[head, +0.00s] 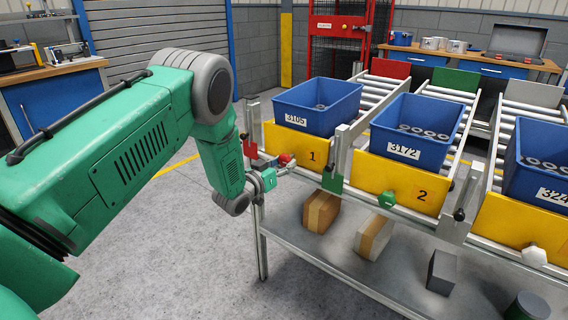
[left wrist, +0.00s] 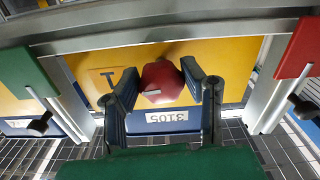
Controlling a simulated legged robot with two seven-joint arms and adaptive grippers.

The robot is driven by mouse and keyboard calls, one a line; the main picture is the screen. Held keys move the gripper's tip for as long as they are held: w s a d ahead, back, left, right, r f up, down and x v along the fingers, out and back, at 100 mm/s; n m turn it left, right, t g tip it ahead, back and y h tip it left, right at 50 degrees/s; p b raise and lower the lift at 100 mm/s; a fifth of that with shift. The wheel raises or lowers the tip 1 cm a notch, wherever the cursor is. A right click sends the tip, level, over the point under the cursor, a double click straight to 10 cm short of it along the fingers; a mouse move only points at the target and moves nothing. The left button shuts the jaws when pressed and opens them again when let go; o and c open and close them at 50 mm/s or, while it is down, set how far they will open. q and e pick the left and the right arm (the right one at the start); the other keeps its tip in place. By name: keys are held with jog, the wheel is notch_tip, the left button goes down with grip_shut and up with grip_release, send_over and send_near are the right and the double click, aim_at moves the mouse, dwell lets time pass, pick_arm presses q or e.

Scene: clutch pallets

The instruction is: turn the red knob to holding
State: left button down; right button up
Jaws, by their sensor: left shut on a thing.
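The red knob (head: 287,159) is on the yellow panel (head: 291,148) marked 1, below the blue bin labelled 3105 (head: 318,107). My left gripper (head: 283,168) reaches it from the left, at the panel's front. In the left wrist view, the red knob (left wrist: 162,86) sits between the two dark fingers of my left gripper (left wrist: 166,88), which is shut on it. A pale pointer mark on the knob's face points toward the left of that view. This view is upside down, with the bin label inverted. My right gripper is not in view.
A red plate (head: 250,149) and a green plate (head: 332,180) flank the panel. A green knob (head: 387,200) and a white knob (head: 535,256) are on the neighbouring panels. Boxes stand on the lower shelf (head: 340,252). The floor at left is clear.

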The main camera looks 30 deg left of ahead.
pick_arm(q)
jog(key=n+p, duration=0.1)
jog(key=n, duration=0.3)
jog(key=shift+a, duration=0.1)
jog(key=n, duration=0.7)
jog(key=shift+n, duration=0.4)
jog(key=n+b, duration=0.2)
jog(key=n, duration=0.2)
jog(key=shift+s+r+n, duration=0.1)
jog(key=shift+n, duration=0.3)
jog(key=c, duration=1.1)
grip_release()
jog(key=shift+o, duration=0.5)
